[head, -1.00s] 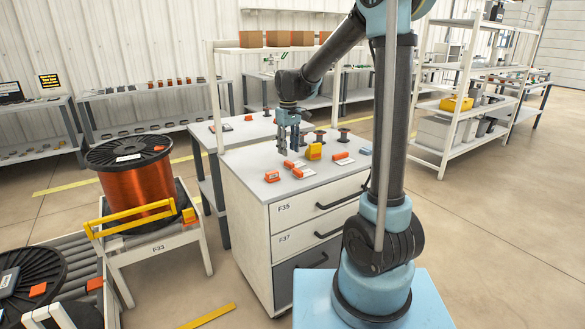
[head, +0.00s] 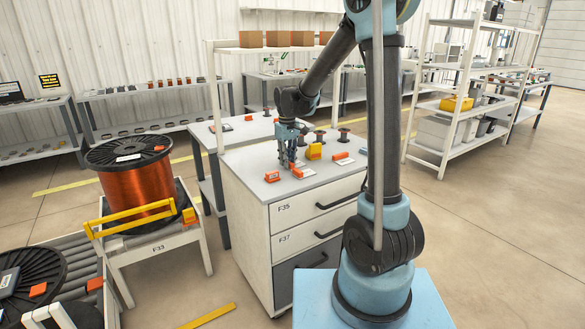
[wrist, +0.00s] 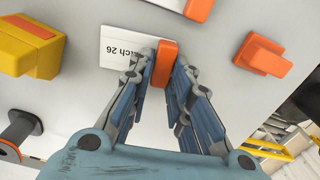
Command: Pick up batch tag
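The batch tag is a white card (wrist: 117,45) with upside-down print that reads "tch 26", its start hidden, and an orange grip block (wrist: 164,64). It lies on the grey top of the drawer cabinet (head: 245,172). My gripper (wrist: 165,75) points down at it, with one finger on each side of the orange block. Both fingertips appear to touch the block, so the gripper looks shut on it.
Close by are another orange-block tag (wrist: 198,8), a separate orange block (wrist: 262,55) and a yellow block (wrist: 28,45). Dark spools (head: 344,135) stand towards the back of the top. A copper wire reel (head: 135,185) sits left of the cabinet.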

